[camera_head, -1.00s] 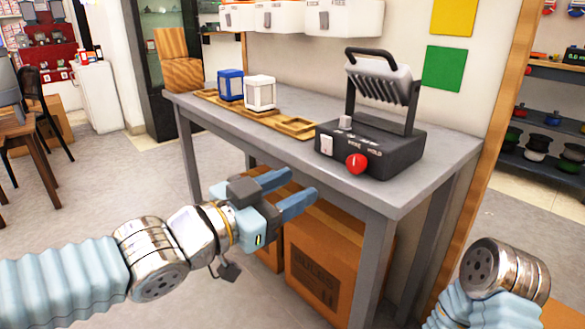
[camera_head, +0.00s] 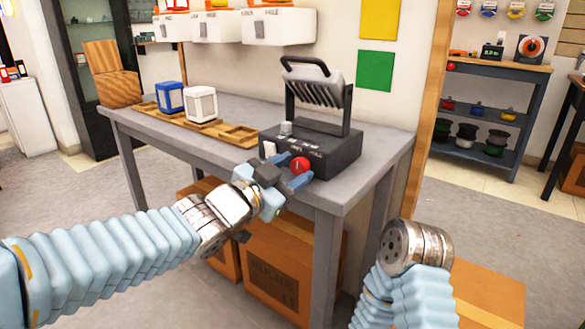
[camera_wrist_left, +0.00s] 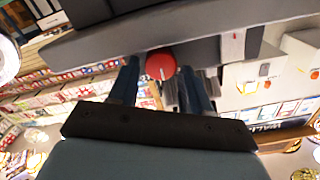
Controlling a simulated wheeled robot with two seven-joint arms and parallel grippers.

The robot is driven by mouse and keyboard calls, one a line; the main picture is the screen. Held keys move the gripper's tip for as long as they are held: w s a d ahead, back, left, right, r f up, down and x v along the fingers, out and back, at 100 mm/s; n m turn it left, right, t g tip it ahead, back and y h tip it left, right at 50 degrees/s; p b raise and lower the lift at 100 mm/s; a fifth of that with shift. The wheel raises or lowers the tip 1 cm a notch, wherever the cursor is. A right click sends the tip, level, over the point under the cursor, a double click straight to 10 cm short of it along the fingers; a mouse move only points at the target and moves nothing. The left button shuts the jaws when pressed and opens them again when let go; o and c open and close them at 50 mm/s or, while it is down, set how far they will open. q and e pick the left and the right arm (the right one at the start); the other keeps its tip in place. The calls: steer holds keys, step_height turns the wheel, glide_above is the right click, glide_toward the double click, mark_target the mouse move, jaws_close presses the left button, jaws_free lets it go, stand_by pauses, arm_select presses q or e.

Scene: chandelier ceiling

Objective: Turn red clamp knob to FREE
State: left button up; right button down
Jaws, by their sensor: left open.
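The red clamp knob (camera_head: 300,164) is on the front face of the dark clamp device (camera_head: 337,146), near the table's front edge. In the left wrist view the knob (camera_wrist_left: 160,64) shows between the far ends of my two fingers. My left gripper (camera_head: 287,176) is open, its blue fingers close to the knob, one on each side. I cannot tell whether the fingers touch it. The labels on the front face are too small to read surely. My right arm (camera_head: 408,270) shows at the lower right; its gripper is not seen.
The grey table (camera_head: 222,158) holds a wooden tray (camera_head: 236,134) with a blue block (camera_head: 169,97) and a white block (camera_head: 201,104). A cardboard box (camera_head: 275,270) is under the table. White bins (camera_head: 278,26) hang on the wall above.

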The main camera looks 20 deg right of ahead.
arm_select(q)
steer(key=shift+w+d, duration=0.2)
steer(key=shift+d, duration=0.05)
steer(key=c, duration=0.8)
steer(key=shift+o, duration=0.2)
steer(key=n+p, duration=0.1)
steer(key=n, duration=0.3)
steer(key=shift+w+a+n, duration=0.1)
steer(key=shift+w+n, duration=0.05)
steer(key=shift+n, duration=0.15)
steer(key=shift+n+p, duration=0.55)
steer(key=shift+n, duration=1.85)
